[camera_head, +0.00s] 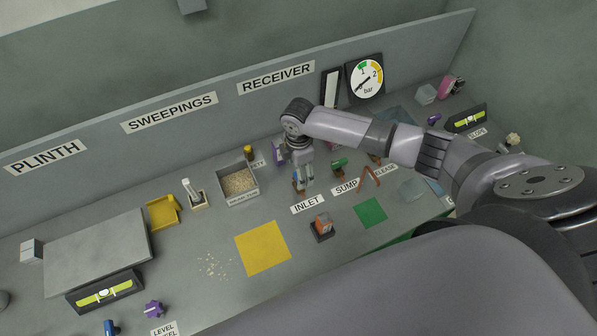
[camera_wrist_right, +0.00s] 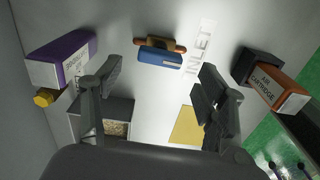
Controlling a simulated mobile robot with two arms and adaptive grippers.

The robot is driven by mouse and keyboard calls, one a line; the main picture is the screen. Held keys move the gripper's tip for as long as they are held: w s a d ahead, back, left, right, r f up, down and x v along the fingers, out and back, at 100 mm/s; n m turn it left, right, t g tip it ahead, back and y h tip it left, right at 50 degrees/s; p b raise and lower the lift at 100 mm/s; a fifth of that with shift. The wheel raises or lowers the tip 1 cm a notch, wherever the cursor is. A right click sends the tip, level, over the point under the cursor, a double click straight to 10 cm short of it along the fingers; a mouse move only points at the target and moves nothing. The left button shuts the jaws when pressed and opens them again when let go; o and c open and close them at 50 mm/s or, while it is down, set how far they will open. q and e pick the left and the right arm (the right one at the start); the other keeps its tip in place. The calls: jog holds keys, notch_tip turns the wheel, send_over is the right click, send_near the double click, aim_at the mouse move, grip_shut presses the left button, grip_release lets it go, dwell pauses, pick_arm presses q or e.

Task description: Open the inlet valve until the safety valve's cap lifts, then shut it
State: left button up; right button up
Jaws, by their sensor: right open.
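The inlet valve has a blue handle (camera_wrist_right: 160,60) on a brown-orange body, beside the INLET label (camera_head: 307,204). My right gripper (camera_wrist_right: 162,78) is open above it. In the right wrist view the handle lies between and beyond the two fingers, and I see no contact. In the head view my right gripper (camera_head: 303,172) largely hides the valve. A small yellow-capped piece (camera_head: 248,152) by a label ending in "ETY" looks like the safety valve; the yellow cap (camera_wrist_right: 43,97) also shows in the right wrist view. I cannot tell whether it is lifted. My left gripper is out of view.
An orange air cartridge (camera_head: 323,222) stands in a dark holder near the inlet. A purple box (camera_wrist_right: 62,58) and a grain-filled tray (camera_head: 239,182) are close to my right gripper. The pressure gauge (camera_head: 367,78) stands behind. A yellow mat (camera_head: 263,248) lies in front.

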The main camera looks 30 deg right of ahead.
notch_tip(320, 180, up, 8)
jog(key=shift+r, duration=0.15)
dwell(0.6)
